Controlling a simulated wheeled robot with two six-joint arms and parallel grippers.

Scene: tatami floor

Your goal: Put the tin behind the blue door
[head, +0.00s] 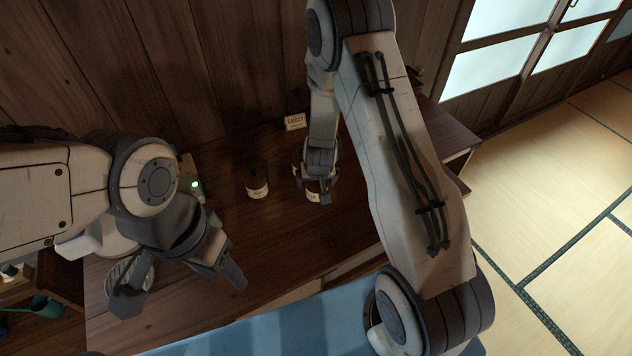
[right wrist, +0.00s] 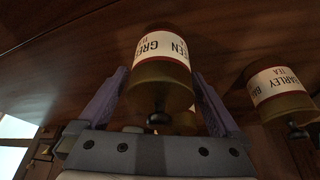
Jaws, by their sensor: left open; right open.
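My right gripper (head: 314,182) is open around a tin with a white label (head: 313,196) that stands on the wooden table. In the right wrist view this tin (right wrist: 162,50) reads "GREEN TEA", upside down, and sits between the open purple fingers (right wrist: 158,82). Contact with the fingers cannot be told. Another tin (head: 257,186) stands to its left; a "BARLEY TEA" tin (right wrist: 280,92) shows to the right in the wrist view. My left gripper (head: 182,292) is open and empty above the table's left part. I cannot make out a blue door.
A small card reading "BARLEY" (head: 294,121) stands at the table's back. A ribbed bowl (head: 128,270) is near my left gripper. A blue surface (head: 250,330) runs along the bottom. A teal watering can (head: 42,306) is at lower left. Tatami floor (head: 560,180) lies open at right.

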